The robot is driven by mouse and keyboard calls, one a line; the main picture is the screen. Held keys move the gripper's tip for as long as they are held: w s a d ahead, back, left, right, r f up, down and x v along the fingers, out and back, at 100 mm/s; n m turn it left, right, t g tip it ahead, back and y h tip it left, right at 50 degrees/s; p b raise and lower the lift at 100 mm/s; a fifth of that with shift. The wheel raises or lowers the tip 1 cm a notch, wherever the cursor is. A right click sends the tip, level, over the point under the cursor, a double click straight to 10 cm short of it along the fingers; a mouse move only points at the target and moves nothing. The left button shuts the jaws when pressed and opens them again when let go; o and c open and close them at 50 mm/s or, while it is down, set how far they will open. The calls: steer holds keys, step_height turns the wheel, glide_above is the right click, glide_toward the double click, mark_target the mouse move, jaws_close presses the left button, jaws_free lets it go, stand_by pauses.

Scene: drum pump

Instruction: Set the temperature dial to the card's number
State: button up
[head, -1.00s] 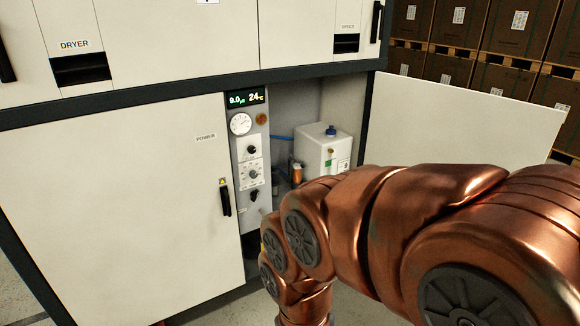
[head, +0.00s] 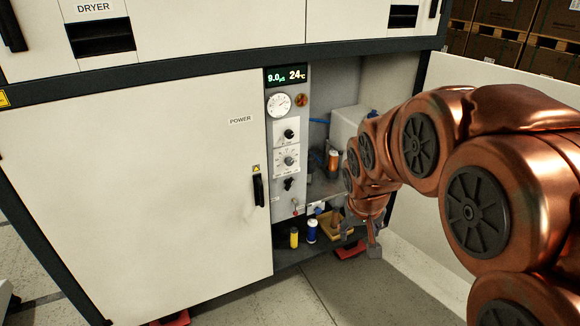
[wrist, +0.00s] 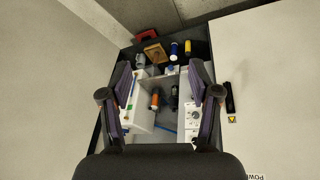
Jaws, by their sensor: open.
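The control panel (head: 286,205) stands in the open bay of the white cabinet. It carries an upper black knob (head: 289,134) and a lower dial (head: 289,160) with a scale around it; I cannot read which is the temperature dial. The display (head: 286,76) above reads 9.0 and 24 °C. In the wrist view the dials (wrist: 197,115) are at the right, beside a fingertip. My gripper (wrist: 161,82) is open and empty, pointing into the bay; in the head view it is partly hidden by my arm. I cannot make out a card with a number.
A round gauge (head: 279,104) and a black switch (head: 288,184) are on the panel. Yellow (head: 294,238) and blue (head: 312,231) bottles stand at the bay's bottom. A white tank (head: 347,124) and orange-brown cylinder (head: 333,160) are inside. An open door (head: 480,90) bounds the right.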

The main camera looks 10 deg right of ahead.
steer(key=w+d+f+t+b, duration=0.1)
steer(key=w+d+f+t, duration=0.1)
steer(key=w, duration=0.8)
steer(key=w+d+f+t+b, duration=0.1)
steer(key=w+t, duration=0.1)
steer(key=w, duration=0.8)
steer(key=n+t+y+b, duration=0.2)
steer(key=t+b, duration=0.2)
steer(key=t, duration=0.3)
glide_toward(290, 163)
steer(key=s+d+r, duration=0.3)
steer(key=d, duration=0.4)
steer(key=shift+w+a+f+n+t+y, duration=0.2)
steer(key=shift+w+a+f+t+y, duration=0.55)
steer(key=shift+w, duration=1.4)
steer(key=shift+w+a+f+n+t+y, duration=0.25)
steer(key=shift+w+a+f+y, duration=0.6)
steer(key=shift+w+a+f, duration=0.95)
steer(key=shift+w+a+f+n+t+y, duration=0.15)
steer(key=shift+w+a+f+t+y, duration=0.6)
steer(key=shift+w, duration=1.7)
steer(key=shift+a+r+g, duration=0.2)
steer(key=shift+g, duration=0.05)
steer(key=shift+b, duration=0.3)
steer(key=c, duration=1.2)
